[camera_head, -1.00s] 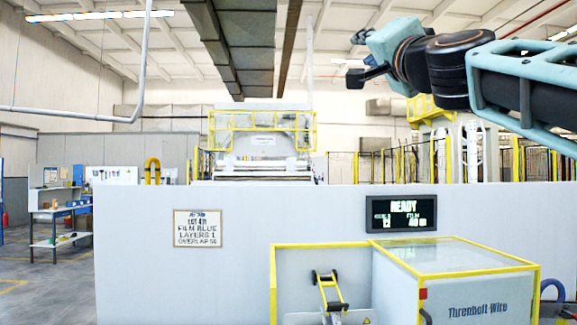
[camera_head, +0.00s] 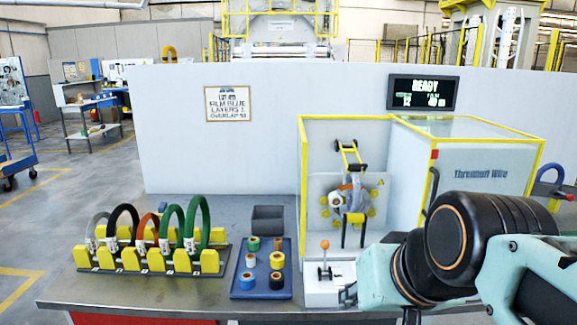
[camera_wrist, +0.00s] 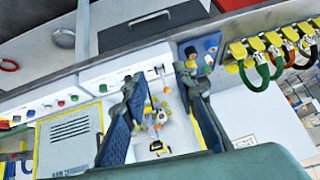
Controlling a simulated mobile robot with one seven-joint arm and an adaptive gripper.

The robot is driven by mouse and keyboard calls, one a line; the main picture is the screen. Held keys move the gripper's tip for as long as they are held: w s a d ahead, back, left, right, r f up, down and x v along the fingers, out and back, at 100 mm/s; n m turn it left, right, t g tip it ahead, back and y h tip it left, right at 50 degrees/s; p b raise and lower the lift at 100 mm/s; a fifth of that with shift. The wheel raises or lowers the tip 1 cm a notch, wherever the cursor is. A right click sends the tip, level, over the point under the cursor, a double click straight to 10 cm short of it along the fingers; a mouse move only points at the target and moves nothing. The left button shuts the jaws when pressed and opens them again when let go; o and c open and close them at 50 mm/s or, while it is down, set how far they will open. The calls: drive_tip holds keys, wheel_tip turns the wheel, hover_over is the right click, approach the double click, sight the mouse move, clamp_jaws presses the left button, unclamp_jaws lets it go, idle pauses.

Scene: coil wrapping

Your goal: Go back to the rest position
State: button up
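My arm reaches in from the right edge in the head view, low over the front right of the bench. The end of my gripper shows only in part there, as a dark piece beside the white control box (camera_head: 322,290) with the orange-knobbed lever (camera_head: 325,246). In the wrist view my gripper (camera_wrist: 158,88) has its two blue-padded fingers spread wide apart. Nothing is held between them; the wrapping machine's yellow and grey parts show in the gap, farther off.
The yellow-framed machine (camera_head: 302,160) stands behind my arm. A rack (camera_head: 150,268) of several coils is at left. A blue tray (camera_head: 238,293) holds tape rolls; a grey bin (camera_head: 267,226) stands behind it. The screen (camera_head: 423,92) reads READY.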

drive_tip(key=s+d+f+g+h, duration=0.1)
drive_tip(key=s+d+f, duration=0.1)
drive_tip(key=s+f, duration=0.35)
wheel_tip(320, 180, up, 15)
drive_tip(key=p, duration=1.5)
drive_tip(key=shift+w+a+r+g, duration=0.15)
drive_tip(key=shift+r+g, duration=0.05)
drive_tip(key=shift+g, duration=0.1)
